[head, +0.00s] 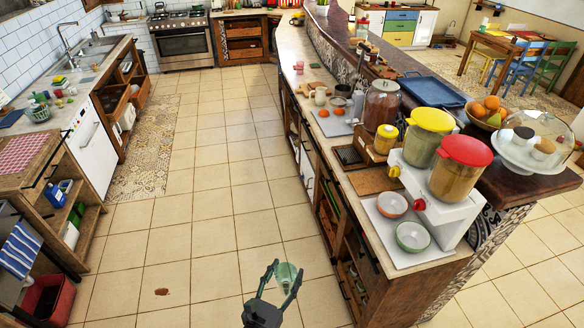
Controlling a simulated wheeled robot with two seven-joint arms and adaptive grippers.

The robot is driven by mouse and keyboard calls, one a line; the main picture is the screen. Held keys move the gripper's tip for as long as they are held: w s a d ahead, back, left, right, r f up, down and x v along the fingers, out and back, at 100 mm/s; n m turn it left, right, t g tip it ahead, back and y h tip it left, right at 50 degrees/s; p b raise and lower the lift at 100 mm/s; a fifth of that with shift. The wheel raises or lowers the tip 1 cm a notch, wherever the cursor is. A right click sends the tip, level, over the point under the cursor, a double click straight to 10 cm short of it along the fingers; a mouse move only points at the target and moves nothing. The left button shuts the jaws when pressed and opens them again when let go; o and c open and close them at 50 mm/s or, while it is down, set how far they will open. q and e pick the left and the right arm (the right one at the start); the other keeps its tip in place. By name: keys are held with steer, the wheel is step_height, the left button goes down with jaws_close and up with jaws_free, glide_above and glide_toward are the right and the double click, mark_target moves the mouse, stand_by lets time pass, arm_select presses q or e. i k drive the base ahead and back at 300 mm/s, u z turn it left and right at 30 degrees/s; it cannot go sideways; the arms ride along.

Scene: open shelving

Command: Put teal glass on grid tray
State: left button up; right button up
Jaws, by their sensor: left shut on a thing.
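The teal glass (288,272) is a small translucent cup at the bottom middle of the head view. My left gripper (285,268) is shut on it, with one finger on each side, and holds it in the air above the tiled floor. It is apart from the counter on the right. No tray is plainly a grid tray. A small dark framed tray (350,156) lies on the long counter, but its surface is too small to read. My right gripper is not in view.
The long counter holds bowls (412,237), a white drink dispenser (432,205) with yellow and red lids, jars (381,105) and a blue tray (432,91). A low shelf unit (60,215) and sink counter stand left. The floor between (190,240) is mostly clear.

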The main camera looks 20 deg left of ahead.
mark_target(349, 155)
steer(key=z, duration=0.6)
steer(key=k, duration=0.2)
steer(key=u, duration=1.7)
steer(key=i, duration=1.15)
steer(key=z, duration=0.8)
steer(key=i, duration=0.7)
steer(key=z, duration=1.05)
steer(key=i, duration=0.25)
steer(key=z, duration=0.25)
